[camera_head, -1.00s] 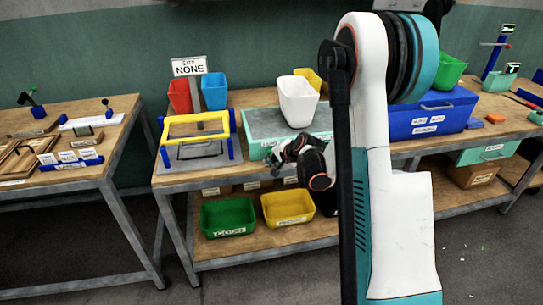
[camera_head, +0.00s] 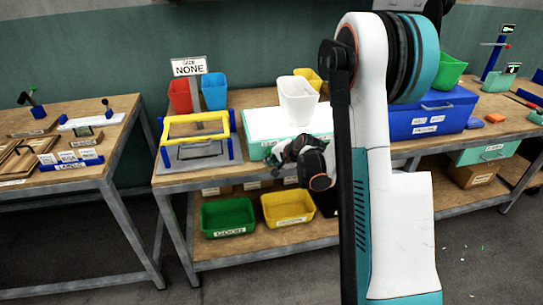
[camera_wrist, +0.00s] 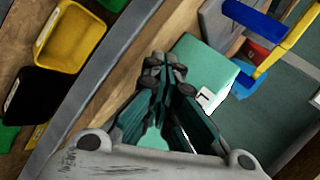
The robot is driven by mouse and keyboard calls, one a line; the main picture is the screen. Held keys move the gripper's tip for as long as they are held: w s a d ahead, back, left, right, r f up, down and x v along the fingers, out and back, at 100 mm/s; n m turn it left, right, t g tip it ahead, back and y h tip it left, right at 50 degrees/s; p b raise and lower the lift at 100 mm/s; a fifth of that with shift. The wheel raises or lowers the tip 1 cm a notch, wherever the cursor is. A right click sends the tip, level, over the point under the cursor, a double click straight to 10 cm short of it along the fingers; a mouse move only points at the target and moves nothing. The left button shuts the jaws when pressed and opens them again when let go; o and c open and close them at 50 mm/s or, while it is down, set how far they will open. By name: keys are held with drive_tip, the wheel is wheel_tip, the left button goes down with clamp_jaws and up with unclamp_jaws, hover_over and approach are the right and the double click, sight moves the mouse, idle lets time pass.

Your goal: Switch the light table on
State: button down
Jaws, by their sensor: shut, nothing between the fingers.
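The light table (camera_head: 262,122) is a teal box on the middle workbench. Its top is bright, pale white-green, and a white bin (camera_head: 298,103) stands on it. My gripper (camera_head: 274,156) is at the front face of the light table, near its label. In the wrist view the teal box (camera_wrist: 207,62) lies just beyond my gripper's fingertips (camera_wrist: 165,68), which are shut with nothing between them. The switch itself cannot be made out. I cannot tell whether the fingertips touch the box.
A yellow and blue frame (camera_head: 196,140) stands left of the light table, near a "NONE" sign (camera_head: 189,66). A blue chest (camera_head: 432,112) is to the right. Green (camera_head: 228,217) and yellow (camera_head: 288,208) bins sit on the lower shelf.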

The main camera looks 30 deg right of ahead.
drive_tip(key=shift+s+a, duration=0.1)
drive_tip(key=shift+s, duration=0.4)
drive_tip(key=s, duration=0.2)
drive_tip(key=s+a, duration=0.1)
drive_tip(key=s, duration=0.2)
drive_tip(key=shift+s+a, duration=0.3)
drive_tip(key=shift+a, duration=0.05)
